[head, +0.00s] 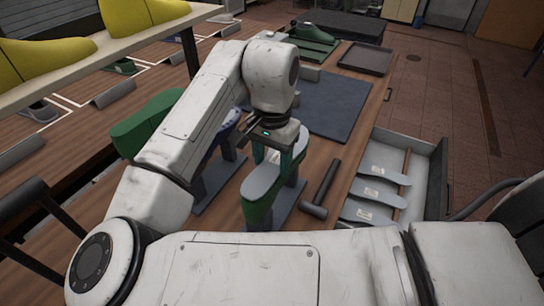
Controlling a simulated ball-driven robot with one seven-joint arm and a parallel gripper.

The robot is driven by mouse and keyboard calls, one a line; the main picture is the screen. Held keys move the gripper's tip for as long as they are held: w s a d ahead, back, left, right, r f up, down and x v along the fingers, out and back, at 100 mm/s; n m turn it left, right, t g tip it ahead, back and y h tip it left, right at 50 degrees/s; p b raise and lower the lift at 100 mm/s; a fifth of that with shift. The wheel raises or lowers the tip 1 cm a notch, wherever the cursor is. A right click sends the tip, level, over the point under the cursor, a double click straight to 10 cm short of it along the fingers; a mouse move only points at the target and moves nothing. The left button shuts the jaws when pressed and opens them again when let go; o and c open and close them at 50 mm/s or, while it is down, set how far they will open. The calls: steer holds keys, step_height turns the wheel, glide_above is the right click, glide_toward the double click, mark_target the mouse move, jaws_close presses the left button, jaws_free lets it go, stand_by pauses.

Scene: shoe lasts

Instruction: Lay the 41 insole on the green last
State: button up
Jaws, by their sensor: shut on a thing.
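A green last (257,212) stands sole up on a stand on the bench, just below my gripper. A pale grey insole (260,186) lies along its top, its far end running up between my fingers. My gripper (278,158) points down and is shut on this insole. The arm and fingers partly hide the far end, and I cannot tell whether the insole rests fully on the last. No number on it is readable.
A hammer (322,190) lies right of the last. A grey tray (436,172) holds several labelled insoles. Yellow lasts (45,60) sit on a shelf.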

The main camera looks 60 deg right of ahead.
steer(key=o, duration=1.1)
step_height(320, 180, up, 11)
steer(key=shift+f, duration=0.1)
stand_by(0.7)
